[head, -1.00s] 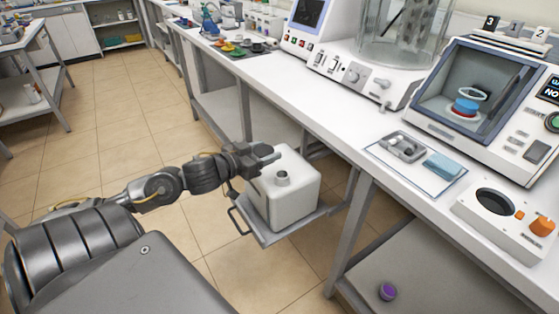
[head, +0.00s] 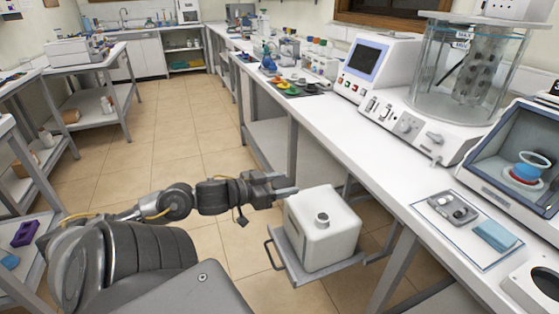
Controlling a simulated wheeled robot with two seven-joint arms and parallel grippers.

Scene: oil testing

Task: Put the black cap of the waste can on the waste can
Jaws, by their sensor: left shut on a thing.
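The waste can (head: 318,246) is a white canister standing upright on a small pull-out metal shelf beside the bench. Its short neck (head: 322,220) sticks up from the top, with no black cap seen on it. My left gripper (head: 287,190) is just past the can's back left top edge, left of and behind the neck. It is shut on a dark thing, probably the black cap, which the fingers mostly hide. My right gripper is not in view.
The shelf (head: 292,271) has a handle at its left. The white bench (head: 385,178) runs along the right, with a tray (head: 466,252), machines and a dark mat of coloured items (head: 289,88). The tiled floor (head: 190,130) is open at the left.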

